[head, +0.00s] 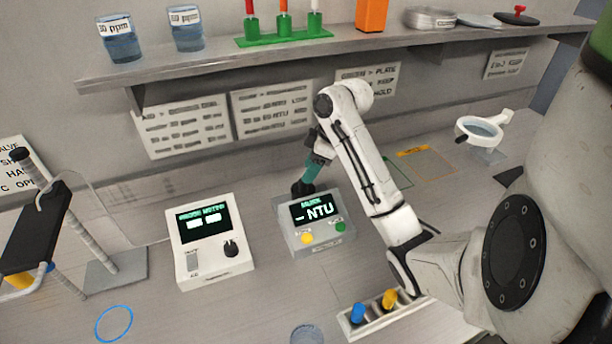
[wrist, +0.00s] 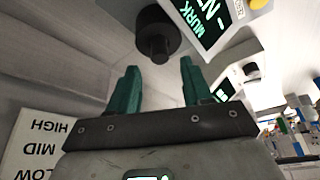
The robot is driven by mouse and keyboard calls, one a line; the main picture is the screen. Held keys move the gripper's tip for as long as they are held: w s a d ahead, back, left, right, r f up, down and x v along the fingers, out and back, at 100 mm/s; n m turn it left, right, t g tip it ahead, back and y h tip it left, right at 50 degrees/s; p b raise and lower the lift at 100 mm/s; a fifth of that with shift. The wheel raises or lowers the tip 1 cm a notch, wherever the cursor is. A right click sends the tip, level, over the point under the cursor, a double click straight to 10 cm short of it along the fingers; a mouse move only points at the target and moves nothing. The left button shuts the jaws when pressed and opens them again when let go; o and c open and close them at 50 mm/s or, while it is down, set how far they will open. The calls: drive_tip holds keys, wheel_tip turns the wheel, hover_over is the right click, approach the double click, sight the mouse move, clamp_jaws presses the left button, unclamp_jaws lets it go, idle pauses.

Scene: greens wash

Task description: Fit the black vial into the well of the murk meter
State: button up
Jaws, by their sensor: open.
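The murk meter (head: 320,240) is a grey box on the bench; its lit screen reads "NTU" with dashes. A black round collar (head: 302,188) rises at its back left corner, and it also shows in the wrist view (wrist: 150,22). A narrower black piece (wrist: 158,48), which looks like the black vial's top, stands in that collar; how deep it sits cannot be seen. My gripper (head: 308,176) is just above the collar. Its teal fingers are apart, with nothing held between them in the wrist view (wrist: 158,75).
A white meter (head: 212,255) with a black knob stands left of the murk meter. A rack (head: 405,312) in front holds a blue and a yellow vial. A glass (head: 307,334) is at the front edge. A shelf (head: 300,52) overhangs behind; a magnifier (head: 480,130) stands right.

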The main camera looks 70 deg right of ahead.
drive_tip(key=p+v, duration=0.2)
drive_tip(key=v, duration=0.5)
drive_tip(key=shift+r+p, duration=0.3)
drive_tip(key=shift+s, duration=0.2)
